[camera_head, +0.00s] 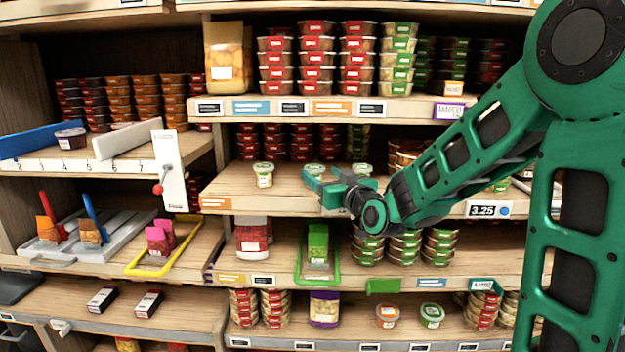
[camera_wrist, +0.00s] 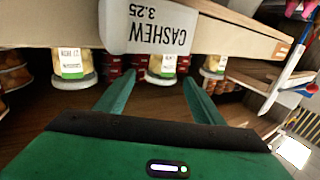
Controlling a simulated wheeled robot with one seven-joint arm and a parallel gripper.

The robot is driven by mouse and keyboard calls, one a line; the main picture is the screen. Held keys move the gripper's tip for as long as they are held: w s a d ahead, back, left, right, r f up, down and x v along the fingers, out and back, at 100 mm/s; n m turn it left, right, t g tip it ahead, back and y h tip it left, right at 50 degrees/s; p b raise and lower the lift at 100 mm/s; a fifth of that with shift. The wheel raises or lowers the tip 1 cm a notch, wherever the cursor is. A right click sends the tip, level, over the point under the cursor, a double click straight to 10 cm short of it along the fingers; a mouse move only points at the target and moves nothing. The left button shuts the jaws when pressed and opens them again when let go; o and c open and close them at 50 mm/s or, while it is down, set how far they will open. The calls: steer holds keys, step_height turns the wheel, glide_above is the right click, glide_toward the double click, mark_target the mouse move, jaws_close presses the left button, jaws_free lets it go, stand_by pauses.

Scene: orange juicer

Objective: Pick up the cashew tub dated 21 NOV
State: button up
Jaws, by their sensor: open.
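Three small cashew tubs with pale green-white lids stand in a row on the middle shelf: a left tub (camera_head: 263,175), a middle tub (camera_head: 314,169) and a right tub (camera_head: 362,168). My gripper (camera_head: 326,187) is open and empty in front of the middle and right tubs, partly covering them. The wrist view is upside down. There the middle tub (camera_wrist: 161,66) appears between my open fingers (camera_wrist: 157,88), apart from them. Another tub (camera_wrist: 72,66) is at the left with a small date label, too small to read surely. A third tub (camera_wrist: 213,66) is at the right.
A white price card reading CASHEW 3.25 (camera_wrist: 148,27) is on the shelf edge; the head view also shows a 3.25 tag (camera_head: 482,210). Stacked red-lidded tubs (camera_head: 275,142) stand behind. Shelves above and below hold more stacks. A white panel with a red knob (camera_head: 170,172) is left.

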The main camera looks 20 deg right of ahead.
mark_target(319, 172)
steer(key=shift+w+a, duration=0.25)
steer(key=shift+w, duration=1.05)
steer(key=shift+w+a, duration=0.25)
steer(key=shift+w, duration=1.05)
steer(key=c, duration=1)
